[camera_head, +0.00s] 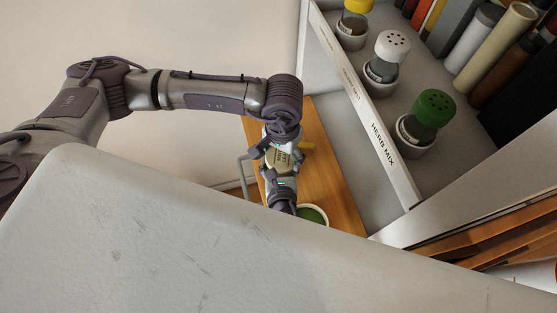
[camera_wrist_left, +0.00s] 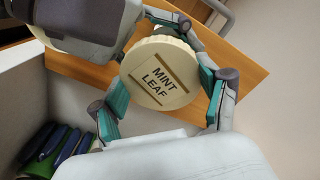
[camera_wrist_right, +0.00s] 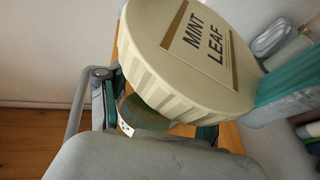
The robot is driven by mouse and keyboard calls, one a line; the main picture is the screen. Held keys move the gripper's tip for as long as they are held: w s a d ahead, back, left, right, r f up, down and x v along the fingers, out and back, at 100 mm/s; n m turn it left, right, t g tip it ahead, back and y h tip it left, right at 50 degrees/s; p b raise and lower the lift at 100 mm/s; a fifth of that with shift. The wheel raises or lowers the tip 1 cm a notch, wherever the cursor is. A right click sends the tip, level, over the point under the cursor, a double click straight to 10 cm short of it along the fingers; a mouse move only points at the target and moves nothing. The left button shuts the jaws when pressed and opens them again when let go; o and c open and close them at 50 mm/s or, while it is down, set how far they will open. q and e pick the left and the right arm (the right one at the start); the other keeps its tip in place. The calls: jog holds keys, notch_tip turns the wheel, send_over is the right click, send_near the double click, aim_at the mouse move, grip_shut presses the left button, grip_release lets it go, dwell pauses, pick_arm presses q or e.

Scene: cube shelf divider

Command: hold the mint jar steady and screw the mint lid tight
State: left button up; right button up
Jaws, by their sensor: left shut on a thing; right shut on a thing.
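The cream mint lid (camera_wrist_left: 160,73), with a ribbed rim and a "MINT LEAF" label, shows from above in the left wrist view. My left gripper (camera_wrist_left: 163,88) has its teal-padded fingers at either side of it and is shut on it. The lid also looms large in the right wrist view (camera_wrist_right: 190,55), above the mint jar (camera_wrist_right: 145,112). The jar is glass with greenish contents and mostly hidden under the lid. My right gripper (camera_wrist_right: 158,118) is shut on the jar just below the lid. I cannot tell whether a gap remains between lid and jar.
A wooden board (camera_head: 330,180) lies beneath, with a round green-filled dish (camera_head: 313,214) at its near edge. A pale rack (camera_head: 385,155) labelled "HERB MIX" stands at the right, with yellow-, white- and green-topped (camera_head: 434,107) shakers. Bare wall and floor lie left.

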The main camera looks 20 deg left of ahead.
jog(key=o, duration=1.4)
jog(key=shift+c, duration=0.2)
pick_arm(q)
jog(key=shift+a, duration=0.1)
pick_arm(e)
jog(key=shift+d, duration=0.1)
jog(key=shift+f, duration=0.1)
jog(key=v, duration=1.2)
